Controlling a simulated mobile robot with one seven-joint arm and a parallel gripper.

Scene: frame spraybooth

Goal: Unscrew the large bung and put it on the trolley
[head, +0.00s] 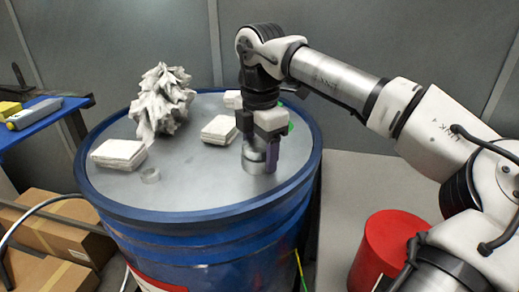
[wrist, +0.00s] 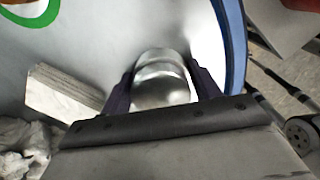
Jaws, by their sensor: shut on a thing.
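The large bung (head: 257,160) is a shiny silver metal cylinder on the grey top of a blue-rimmed drum (head: 200,218). My gripper (head: 264,152) points down from above, with its dark fingers on either side of the bung. In the wrist view my gripper (wrist: 162,92) is shut on the rounded silver bung (wrist: 160,75). The bung's lower end appears at the drum top; I cannot tell whether its thread is engaged. A blue-topped stand (head: 48,112) at the far left may be the trolley.
White folded pads (head: 119,154) (head: 218,130), a crumpled white rag (head: 160,102) and a small metal ring (head: 151,175) lie on the drum top. A yellow-and-grey device (head: 34,113) lies on the blue stand. Cardboard boxes (head: 62,235) stand below; a red container (head: 385,245) stands right.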

